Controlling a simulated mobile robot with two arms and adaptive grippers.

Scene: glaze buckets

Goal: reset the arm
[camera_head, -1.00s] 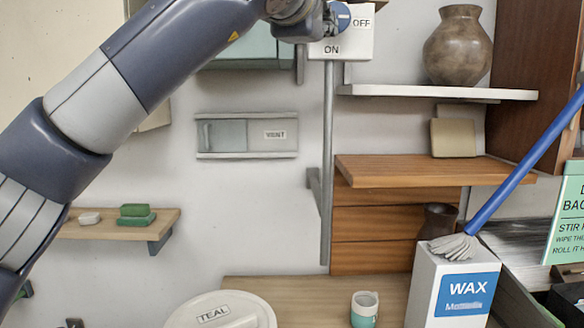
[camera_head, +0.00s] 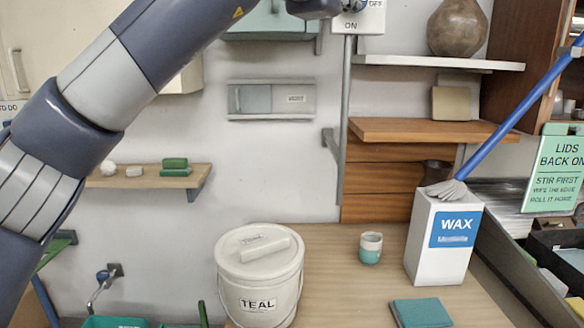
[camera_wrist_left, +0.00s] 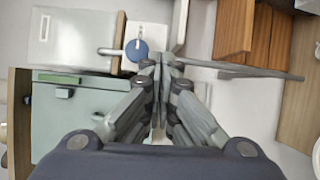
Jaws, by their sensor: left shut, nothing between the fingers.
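My left arm (camera_head: 110,80) comes in from the left and rises across the upper left of the head view. My right gripper is in neither view.
Wall shelves (camera_head: 430,130) and a grey pole (camera_head: 343,120) stand behind.

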